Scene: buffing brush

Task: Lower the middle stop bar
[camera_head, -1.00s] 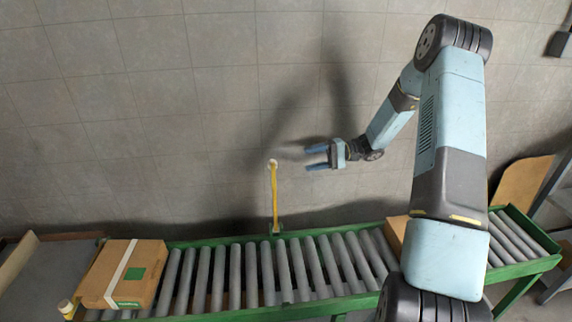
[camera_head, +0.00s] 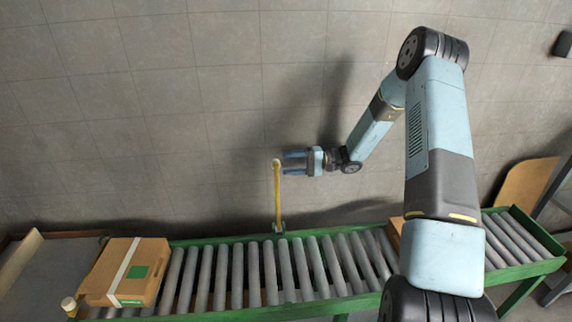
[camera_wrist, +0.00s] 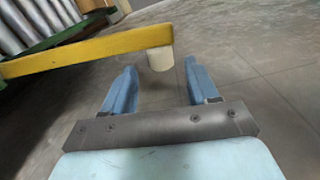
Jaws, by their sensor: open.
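The middle stop bar (camera_head: 277,195) is a yellow bar with a white tip. In the head view it stands up from the far rail of the roller conveyor (camera_head: 180,244). My gripper (camera_head: 284,164) is open and empty, with its blue fingers pointing left at the bar's white tip. In the wrist view the yellow bar (camera_wrist: 85,52) comes in from the left, and its white end (camera_wrist: 160,58) lies ahead of the gap between my open fingers (camera_wrist: 160,85). I cannot tell whether the fingers touch the bar.
A cardboard box (camera_head: 126,272) with a white strip and green label sits at the conveyor's left end. A second box (camera_head: 394,232) is partly hidden behind my arm. Another white-tipped piece (camera_head: 68,304) shows at the lower left. The floor beyond the conveyor is clear.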

